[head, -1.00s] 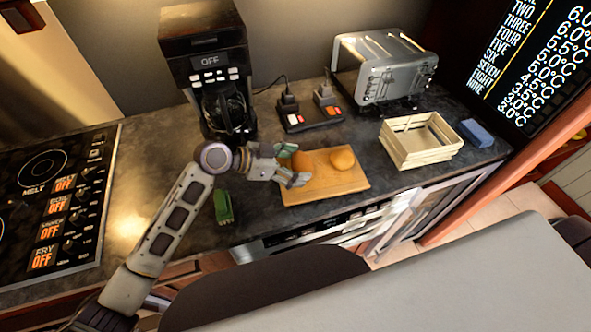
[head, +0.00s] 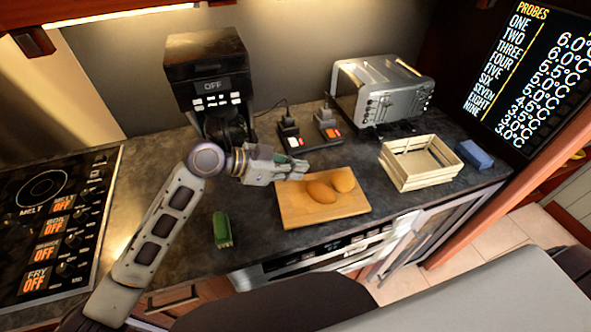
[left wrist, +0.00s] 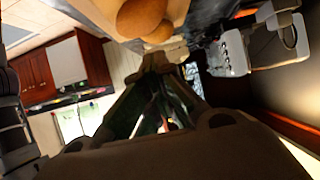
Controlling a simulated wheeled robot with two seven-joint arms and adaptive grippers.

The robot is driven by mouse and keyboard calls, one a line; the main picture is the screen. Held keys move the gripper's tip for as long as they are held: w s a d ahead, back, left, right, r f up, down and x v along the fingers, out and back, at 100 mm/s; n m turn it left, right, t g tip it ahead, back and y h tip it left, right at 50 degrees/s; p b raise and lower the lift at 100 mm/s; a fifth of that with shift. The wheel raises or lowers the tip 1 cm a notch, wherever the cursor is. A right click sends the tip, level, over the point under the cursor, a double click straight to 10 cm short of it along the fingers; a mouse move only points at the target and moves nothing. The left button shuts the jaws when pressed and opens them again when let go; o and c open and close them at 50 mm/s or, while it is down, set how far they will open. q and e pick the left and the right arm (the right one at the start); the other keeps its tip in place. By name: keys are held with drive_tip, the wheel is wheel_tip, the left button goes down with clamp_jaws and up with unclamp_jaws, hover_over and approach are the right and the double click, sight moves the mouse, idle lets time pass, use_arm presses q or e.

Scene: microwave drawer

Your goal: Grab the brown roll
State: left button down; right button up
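The brown roll (head: 321,191) lies on the wooden board (head: 300,212), touching or almost touching a lighter golden roll (head: 343,180) at its right. My left gripper (head: 306,168) is just behind and left of the brown roll, near the board's back edge. Its fingers look drawn together with nothing between them. In the left wrist view, the fingertips (left wrist: 156,62) meet below the two rolls, which show at the top edge; which is which is less clear there. My right gripper is not in view.
A green object (head: 222,229) lies left of the board. A coffee maker (head: 210,85), plugs on a power strip (head: 310,138) and a toaster (head: 382,90) stand behind. A wooden crate (head: 420,165) and a blue block (head: 475,154) are at the right.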

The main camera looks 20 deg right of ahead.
use_arm(q)
drive_tip(key=c, duration=2.2)
unclamp_jaws()
drive_tip(key=o, duration=1.8)
drive_tip(key=shift+c, duration=0.2)
drive_tip(key=v, duration=1.2)
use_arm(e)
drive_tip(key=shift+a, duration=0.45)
use_arm(q)
drive_tip(key=c, duration=0.3)
